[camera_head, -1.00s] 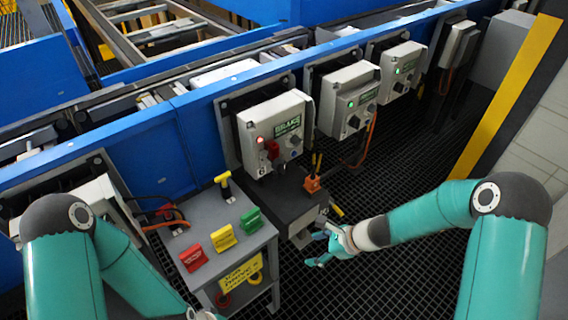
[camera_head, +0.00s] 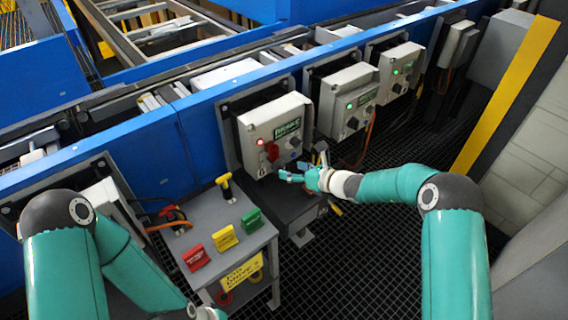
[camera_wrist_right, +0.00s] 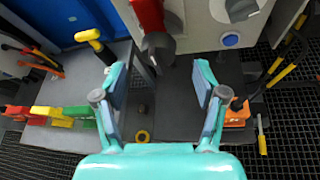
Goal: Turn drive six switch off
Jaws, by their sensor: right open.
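The drive six box (camera_head: 258,128) is a light grey box on the blue conveyor side, with a lit red lamp and a red switch handle (camera_head: 272,151). In the right wrist view the red handle (camera_wrist_right: 149,14) is at the top, with a dark rounded part below it. My right gripper (camera_head: 294,175) is open and empty, just below and right of the handle, apart from it. In the right wrist view its spread fingers (camera_wrist_right: 157,92) have nothing between them. My left gripper (camera_head: 208,314) is partly cut off at the bottom edge; its jaws cannot be made out.
Two similar boxes with green lamps (camera_head: 348,104) stand to the right. A grey cart (camera_head: 205,250) with red, yellow and green blocks and a yellow-handled tool stands at left. A dark ledge (camera_head: 290,210) lies below the drive six box. Dark grating is clear at right.

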